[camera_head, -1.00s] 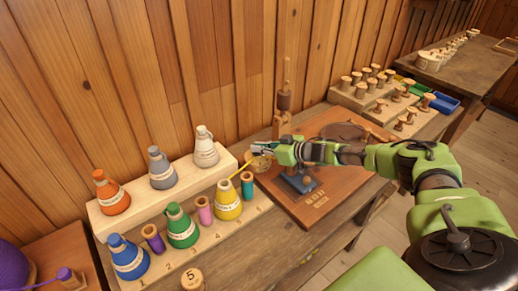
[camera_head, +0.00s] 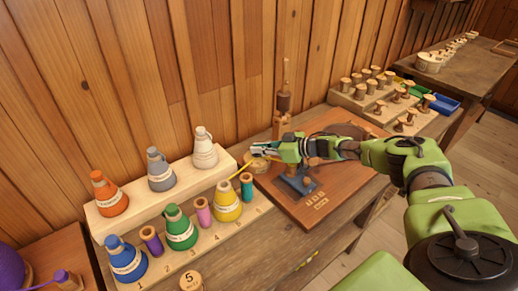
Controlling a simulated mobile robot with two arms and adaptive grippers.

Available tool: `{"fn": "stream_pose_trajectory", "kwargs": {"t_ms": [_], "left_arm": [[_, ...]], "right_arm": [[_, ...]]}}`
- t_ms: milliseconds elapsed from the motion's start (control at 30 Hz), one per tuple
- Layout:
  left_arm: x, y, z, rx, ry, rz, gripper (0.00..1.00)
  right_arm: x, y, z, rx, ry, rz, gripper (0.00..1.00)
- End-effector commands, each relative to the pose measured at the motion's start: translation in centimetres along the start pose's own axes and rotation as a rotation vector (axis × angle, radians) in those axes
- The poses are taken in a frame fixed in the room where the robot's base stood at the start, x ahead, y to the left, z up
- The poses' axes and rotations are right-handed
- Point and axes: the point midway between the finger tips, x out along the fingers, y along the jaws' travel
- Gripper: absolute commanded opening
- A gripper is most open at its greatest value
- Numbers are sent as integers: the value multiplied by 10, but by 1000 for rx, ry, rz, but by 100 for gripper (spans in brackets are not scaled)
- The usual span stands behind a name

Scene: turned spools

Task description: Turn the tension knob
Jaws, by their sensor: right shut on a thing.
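My right gripper (camera_head: 262,150) reaches in from the right over the winding device, whose blue-grey base (camera_head: 298,184) stands on a reddish wooden board (camera_head: 340,196). The gripper is shut at the left side of the device. What it grips is small and mostly hidden by the fingers; I cannot make out the tension knob itself. A round wooden piece (camera_head: 259,165) shows just below the fingertips. A yellow thread (camera_head: 240,171) runs from the yellow cone (camera_head: 228,203) up toward the fingertips. My left gripper is not in view.
Coloured thread cones stand on a stepped wooden rack at left, including a white cone (camera_head: 204,152) close to my gripper. A wooden post (camera_head: 283,100) rises behind the device. Racks of spools (camera_head: 362,96) and a blue bin (camera_head: 443,103) stand at the back right.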

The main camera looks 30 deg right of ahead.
Motion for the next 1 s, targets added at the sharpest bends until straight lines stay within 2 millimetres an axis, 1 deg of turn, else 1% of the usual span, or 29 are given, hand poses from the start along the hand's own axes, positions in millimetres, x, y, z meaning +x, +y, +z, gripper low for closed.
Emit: {"fn": "stream_pose_trajectory", "kwargs": {"t_ms": [33, 67, 100, 433, 567, 667, 900, 1000], "left_arm": [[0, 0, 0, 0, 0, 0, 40], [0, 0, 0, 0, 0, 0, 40], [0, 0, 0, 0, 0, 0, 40], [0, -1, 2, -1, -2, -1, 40], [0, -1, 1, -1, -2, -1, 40], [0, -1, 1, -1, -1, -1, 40], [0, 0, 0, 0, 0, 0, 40], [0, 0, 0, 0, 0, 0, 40]], "right_arm": [[0, 1, -2, 0, 2, 3, 0], [0, 1, -2, 0, 2, 3, 14], [0, 1, -1, 0, 2, 3, 24], [0, 0, 0, 0, 1, 2, 24], [-8, 1, 0, 1, 0, 2, 24], [-24, 2, 2, 1, -2, 4, 24], [-75, 2, 1, 1, -1, 5, 24], [-94, 1, 0, 0, -1, 4, 24]]}}
